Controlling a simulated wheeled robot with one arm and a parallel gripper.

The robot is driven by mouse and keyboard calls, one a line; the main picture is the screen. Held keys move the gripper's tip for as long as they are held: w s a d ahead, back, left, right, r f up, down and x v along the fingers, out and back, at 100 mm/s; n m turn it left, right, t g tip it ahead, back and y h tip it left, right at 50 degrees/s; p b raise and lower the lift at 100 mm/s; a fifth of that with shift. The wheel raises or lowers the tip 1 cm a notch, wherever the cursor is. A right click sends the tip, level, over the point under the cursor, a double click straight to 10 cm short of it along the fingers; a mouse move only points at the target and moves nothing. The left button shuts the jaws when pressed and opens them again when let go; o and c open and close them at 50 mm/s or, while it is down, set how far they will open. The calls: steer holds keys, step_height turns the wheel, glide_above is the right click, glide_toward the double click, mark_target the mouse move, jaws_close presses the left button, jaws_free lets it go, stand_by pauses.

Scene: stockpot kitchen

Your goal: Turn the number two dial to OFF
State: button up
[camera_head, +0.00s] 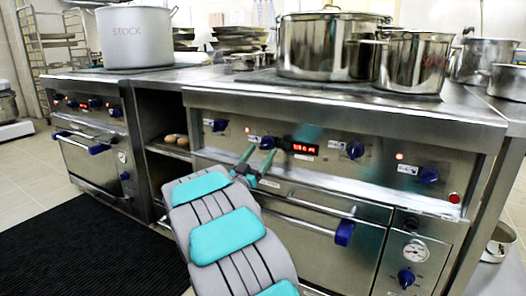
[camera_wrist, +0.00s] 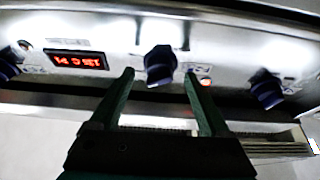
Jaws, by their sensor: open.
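A row of blue dials runs along the right range's front panel, including the leftmost (camera_head: 220,125), second (camera_head: 267,142), third (camera_head: 354,149) and rightmost (camera_head: 429,175). Their number labels are too small to read. My gripper (camera_head: 260,151) is open at the second dial from the left. In the wrist view, which looks upside down, my gripper's green fingers (camera_wrist: 159,74) lie either side of a blue dial (camera_wrist: 160,62), apparently that second one. Gaps show on both sides; I cannot tell how deep the fingers reach. A red lamp (camera_head: 248,130) glows beside this dial.
A red-lit display (camera_head: 300,148) sits right of the second dial. An oven handle (camera_head: 310,211) juts out below the panel. Steel pots, including a large one (camera_head: 325,48), stand on top. A stock pot (camera_head: 134,37) stands at left. A dark mat (camera_head: 90,250) covers floor.

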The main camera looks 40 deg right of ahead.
steer(key=shift+x, duration=1.05)
jaws_close()
